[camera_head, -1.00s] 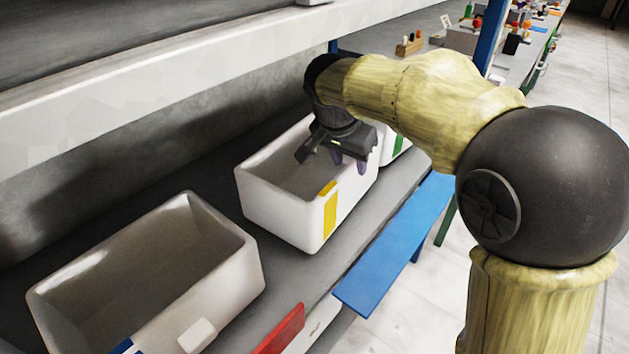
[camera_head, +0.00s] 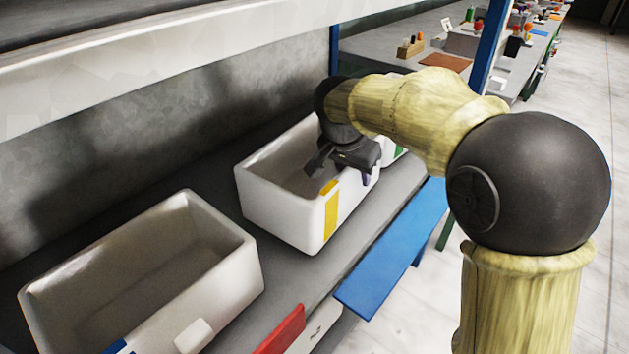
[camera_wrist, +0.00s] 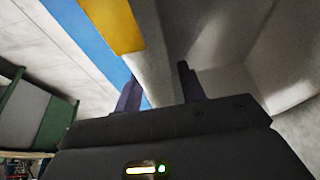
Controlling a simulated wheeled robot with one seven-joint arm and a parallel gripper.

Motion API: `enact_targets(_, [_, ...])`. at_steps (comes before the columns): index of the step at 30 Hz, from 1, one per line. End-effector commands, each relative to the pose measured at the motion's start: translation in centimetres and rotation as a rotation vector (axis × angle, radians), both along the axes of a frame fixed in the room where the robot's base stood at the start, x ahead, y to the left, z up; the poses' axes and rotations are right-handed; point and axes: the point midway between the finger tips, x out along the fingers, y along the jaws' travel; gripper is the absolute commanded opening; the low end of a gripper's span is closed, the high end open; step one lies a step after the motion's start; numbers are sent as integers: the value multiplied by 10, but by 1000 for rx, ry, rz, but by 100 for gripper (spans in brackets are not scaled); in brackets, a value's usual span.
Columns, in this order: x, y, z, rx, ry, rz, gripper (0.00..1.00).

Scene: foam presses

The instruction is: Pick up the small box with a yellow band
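The small white box (camera_head: 280,212) with a yellow band (camera_head: 331,215) stands upright on the grey shelf, in the middle of the head view. It looks empty where I can see inside. My gripper (camera_head: 343,172) is at the box's far right end, low over its rim. In the wrist view my gripper (camera_wrist: 158,88) is open, with one finger on each side of the box's wall (camera_wrist: 155,50). The yellow band (camera_wrist: 112,25) is at upper left there. I cannot tell whether the fingers touch the wall.
A larger white box (camera_head: 243,262) with a blue mark stands nearer, at left. Another box with a green band (camera_head: 399,151) is just behind my gripper. A blue panel (camera_head: 395,250) and a red one (camera_head: 281,330) edge the shelf. An upper shelf (camera_head: 150,85) hangs above.

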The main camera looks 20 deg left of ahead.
Motion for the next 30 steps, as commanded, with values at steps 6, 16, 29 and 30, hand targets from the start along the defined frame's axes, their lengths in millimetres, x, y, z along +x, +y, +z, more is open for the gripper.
enact_targets(6, [0,0,-2,0,0,1,40])
enact_targets(16, [-1,1,-5,-1,0,2,40])
enact_targets(29, [-1,1,-5,0,0,2,3])
enact_targets(30, [0,1,-5,0,0,1,0])
